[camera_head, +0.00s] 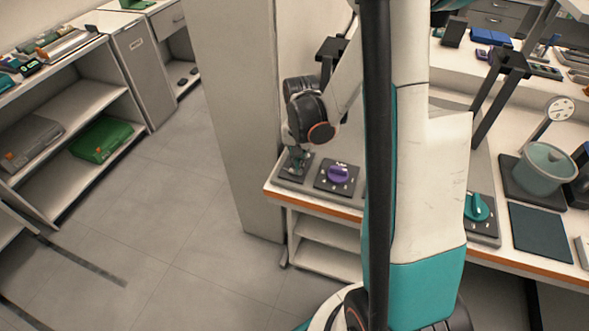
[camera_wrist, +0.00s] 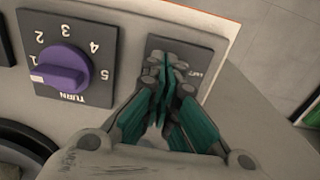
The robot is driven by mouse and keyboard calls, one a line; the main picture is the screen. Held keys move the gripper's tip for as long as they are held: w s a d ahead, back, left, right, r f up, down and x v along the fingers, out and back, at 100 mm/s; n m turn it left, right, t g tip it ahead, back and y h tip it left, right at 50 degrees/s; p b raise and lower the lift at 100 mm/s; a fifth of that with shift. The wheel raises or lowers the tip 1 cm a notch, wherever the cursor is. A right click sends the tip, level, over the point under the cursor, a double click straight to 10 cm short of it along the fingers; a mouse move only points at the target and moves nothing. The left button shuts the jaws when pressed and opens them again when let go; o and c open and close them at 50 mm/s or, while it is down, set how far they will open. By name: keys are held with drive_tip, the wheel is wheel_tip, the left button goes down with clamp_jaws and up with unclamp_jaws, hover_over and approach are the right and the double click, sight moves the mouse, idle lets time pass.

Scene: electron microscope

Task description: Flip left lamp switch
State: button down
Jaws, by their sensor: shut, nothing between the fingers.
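A small dark switch panel (camera_wrist: 200,52) with light lettering lies under my gripper (camera_wrist: 165,75) in the wrist view. The lettering is upside down and mostly covered. My gripper's green fingers are shut, with nothing between them, and their tips are over the middle of this panel. The switch lever is hidden behind the fingers, and I cannot tell whether they touch it. In the head view my gripper (camera_head: 297,164) points down over the panel at the left end of the bench.
A purple dial (camera_wrist: 62,70) on a numbered plate sits beside the switch panel; it also shows in the head view (camera_head: 338,173). A tall pale partition (camera_head: 236,100) stands left of the bench.

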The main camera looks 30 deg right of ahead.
drive_tip(key=shift+f, duration=0.2)
drive_tip(key=shift+r, duration=0.1)
drive_tip(key=shift+r+p, duration=2.25)
drive_tip(key=shift+r, duration=1.2)
